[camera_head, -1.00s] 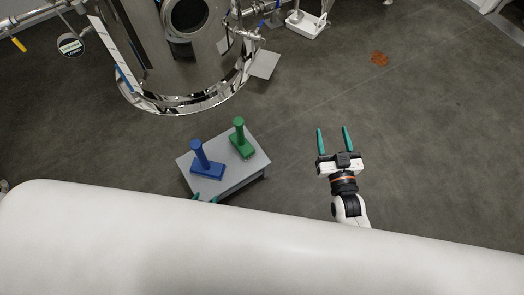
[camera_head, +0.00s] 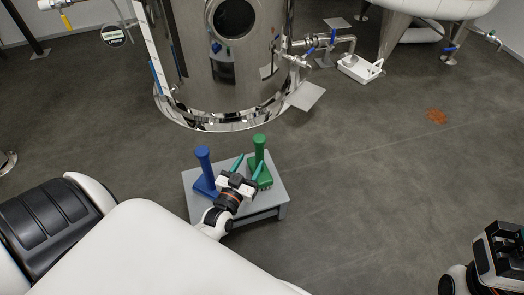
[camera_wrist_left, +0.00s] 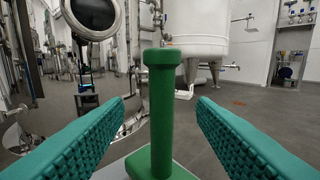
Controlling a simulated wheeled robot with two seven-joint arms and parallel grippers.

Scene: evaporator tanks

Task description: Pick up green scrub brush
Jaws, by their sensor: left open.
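The green scrub brush (camera_head: 259,148) stands upright on its base on a small grey table (camera_head: 271,199), handle up. In the left wrist view its handle (camera_wrist_left: 162,113) rises between the teal fingers, with space on both sides. My left gripper (camera_head: 248,161) is open and empty, its fingers pointing at the brush, one finger on either side of the handle's line. I see no contact. Part of my right arm (camera_head: 494,262) shows at the bottom right edge; its fingers do not show.
A blue scrub brush (camera_head: 204,167) stands upright on the same table, just left of the gripper. A shiny steel tank (camera_head: 225,85) stands behind the table. A white tray (camera_head: 360,68) lies farther back. The floor right of the table is clear.

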